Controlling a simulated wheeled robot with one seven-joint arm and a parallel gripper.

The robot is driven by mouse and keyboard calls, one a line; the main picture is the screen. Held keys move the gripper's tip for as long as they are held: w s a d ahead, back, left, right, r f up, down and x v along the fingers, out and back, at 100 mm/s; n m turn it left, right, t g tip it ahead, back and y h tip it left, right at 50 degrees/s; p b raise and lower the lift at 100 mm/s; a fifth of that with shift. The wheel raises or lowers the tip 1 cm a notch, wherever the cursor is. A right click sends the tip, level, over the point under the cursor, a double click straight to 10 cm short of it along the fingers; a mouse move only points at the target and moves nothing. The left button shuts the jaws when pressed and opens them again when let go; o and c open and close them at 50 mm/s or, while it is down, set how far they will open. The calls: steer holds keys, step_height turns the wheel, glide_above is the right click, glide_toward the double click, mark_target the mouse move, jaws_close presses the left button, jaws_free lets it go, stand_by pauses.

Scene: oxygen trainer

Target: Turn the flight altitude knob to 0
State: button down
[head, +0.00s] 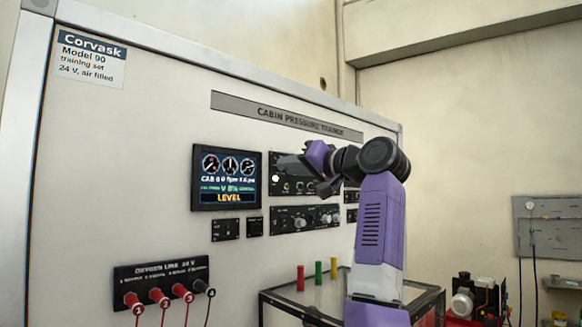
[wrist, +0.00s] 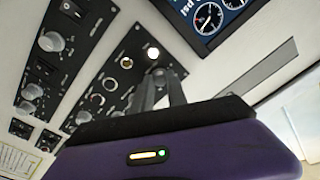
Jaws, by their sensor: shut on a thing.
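My gripper (head: 285,162) is at the upper dark control panel (head: 298,187), just right of the display. In the wrist view, my gripper's fingertips (wrist: 163,76) are close together against this panel, near a bright white round lamp (wrist: 153,53). They are shut on what appears to be the flight altitude knob. The fingers hide this knob, so its pointer and setting cannot be seen. The panel's small labels are not legible. The lamp also shows in the head view (head: 276,178), just below the fingers.
The display (head: 227,180) reads LEVEL. A lower panel (head: 305,218) carries more knobs, including a grey one in the wrist view (wrist: 52,41). The oxygen panel (head: 160,283) has red plugs with cables. A glass-sided table (head: 272,296) bearing coloured cylinders stands below my arm.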

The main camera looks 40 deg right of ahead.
steer(key=shift+f, duration=0.15)
steer(key=c, duration=1.3)
jaws_free()
steer(key=shift+s+d+f+b, duration=0.1)
steer(key=shift+s+b, duration=0.6)
steer(key=shift+s, duration=1.3)
steer(key=shift+s+d+f+b, duration=0.1)
steer(key=shift+s+b, duration=0.55)
steer(key=shift+s, duration=1.3)
